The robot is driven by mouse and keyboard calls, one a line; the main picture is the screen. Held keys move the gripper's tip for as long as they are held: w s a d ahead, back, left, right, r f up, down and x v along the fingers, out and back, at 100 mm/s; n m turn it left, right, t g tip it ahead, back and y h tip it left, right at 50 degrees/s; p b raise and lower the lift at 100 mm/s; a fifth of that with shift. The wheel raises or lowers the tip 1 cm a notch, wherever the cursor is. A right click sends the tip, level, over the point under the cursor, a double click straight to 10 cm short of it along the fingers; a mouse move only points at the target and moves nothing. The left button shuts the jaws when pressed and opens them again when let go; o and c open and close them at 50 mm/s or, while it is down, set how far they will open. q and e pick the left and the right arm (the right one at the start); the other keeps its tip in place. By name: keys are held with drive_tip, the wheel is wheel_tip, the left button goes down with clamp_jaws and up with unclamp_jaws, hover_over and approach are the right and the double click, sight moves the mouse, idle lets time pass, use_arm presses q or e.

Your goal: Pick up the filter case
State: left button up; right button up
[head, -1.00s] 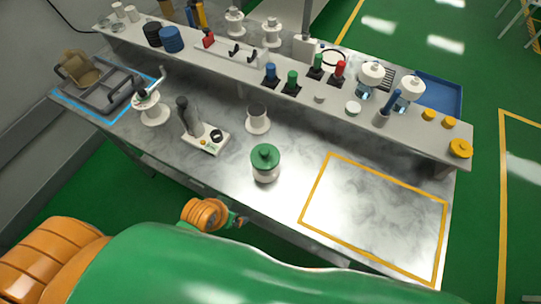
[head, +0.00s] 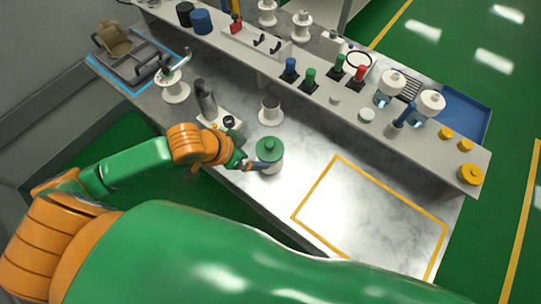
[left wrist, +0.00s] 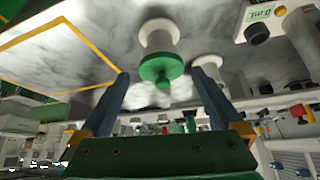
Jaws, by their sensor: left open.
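The filter case appears to be the white canister with a green knobbed lid (head: 269,152), upright on the marbled worktop (head: 225,165) near its front edge. In the left wrist view the canister (left wrist: 160,50) appears upside down, beyond and between the fingertips. My left gripper (head: 252,164) is close beside the canister on its left, with its fingers toward it. In the left wrist view the gripper (left wrist: 160,82) is open, with nothing between its two blue fingers. I cannot tell whether a finger touches the canister. My right gripper is out of view.
A white spool (head: 271,110) stands just behind the canister, and a grey-handled device (head: 207,104) stands to its left. A raised shelf (head: 345,103) with several items runs along the back. The yellow-outlined area (head: 370,215) on the right is empty.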

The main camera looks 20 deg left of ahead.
sight(270, 156)
use_arm(q)
drive_tip(key=x, duration=1.1)
drive_tip(key=shift+w+f, duration=0.2)
drive_tip(key=shift+f, duration=0.15)
drive_tip(key=c, duration=1.1)
